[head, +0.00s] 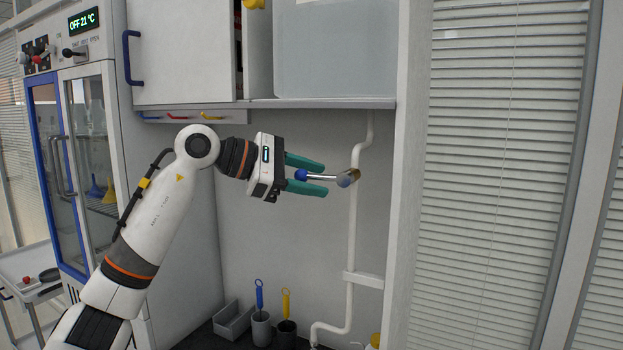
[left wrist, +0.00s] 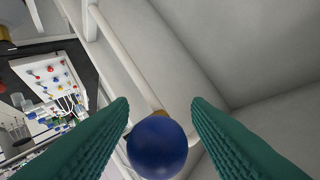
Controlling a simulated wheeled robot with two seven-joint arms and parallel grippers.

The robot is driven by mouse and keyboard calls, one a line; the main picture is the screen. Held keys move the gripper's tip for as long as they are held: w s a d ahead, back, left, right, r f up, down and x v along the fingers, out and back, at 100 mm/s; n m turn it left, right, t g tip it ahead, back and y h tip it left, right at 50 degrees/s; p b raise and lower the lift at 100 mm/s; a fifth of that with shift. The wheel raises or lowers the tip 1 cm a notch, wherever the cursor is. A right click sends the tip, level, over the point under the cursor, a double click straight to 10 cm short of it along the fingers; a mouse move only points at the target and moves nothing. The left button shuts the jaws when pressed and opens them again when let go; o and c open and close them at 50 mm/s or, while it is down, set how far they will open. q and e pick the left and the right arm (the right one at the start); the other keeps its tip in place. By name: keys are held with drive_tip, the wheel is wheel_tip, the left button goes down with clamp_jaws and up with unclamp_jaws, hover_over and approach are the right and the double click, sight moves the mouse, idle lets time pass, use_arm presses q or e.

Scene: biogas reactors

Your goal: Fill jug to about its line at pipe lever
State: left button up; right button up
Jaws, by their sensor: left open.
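The pipe lever (head: 321,177) is a metal rod with a blue ball knob (head: 300,175), set at a brass fitting (head: 347,179) on the white vertical pipe (head: 352,230). My left gripper (head: 322,178) is open, its green fingers above and below the knob and rod in the head view. In the left wrist view the blue knob (left wrist: 158,147) lies between the open fingers (left wrist: 160,108), with a visible gap on the right side; contact on the left is unclear. No jug can be made out in either view. My right gripper is not in view.
A wall cabinet and shelf (head: 270,103) with hooks hang above. A white post and window blinds (head: 500,170) stand at right.

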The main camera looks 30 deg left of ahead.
use_arm(q)
drive_tip(key=b+v, duration=0.3)
drive_tip(key=v, duration=0.8)
drive_tip(key=shift+s+a+r+b, duration=0.15)
drive_tip(key=shift+s+a+b, duration=0.1)
drive_tip(key=shift+b, duration=0.15)
drive_tip(key=shift+o, duration=0.2)
idle(0.6)
